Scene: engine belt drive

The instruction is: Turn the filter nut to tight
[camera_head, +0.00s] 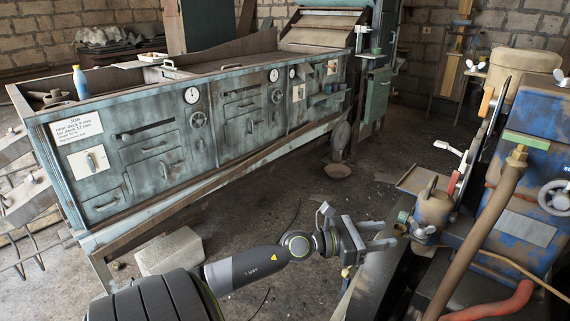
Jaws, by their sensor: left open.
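My left gripper (388,234) reaches in from the bottom left, low in front of the blue engine machine (535,190). Its two fingers point right, are spread apart and hold nothing. Just beyond the fingertips, a tan canister (433,208) stands on the machine's near side, with small teal and metal fittings (404,217) at its lower left. A brass nut-like fitting (517,156) tops a thick brown pipe further right. I cannot tell for sure which of these is the filter nut, nor how tight it is. My right gripper is not in view.
A long teal workbench (150,145) with drawers and dials runs along the back left. A pale block (170,252) lies on the floor in front of it. A handwheel (555,198) and a red hose (490,303) are on the machine's right. The floor between is mostly clear.

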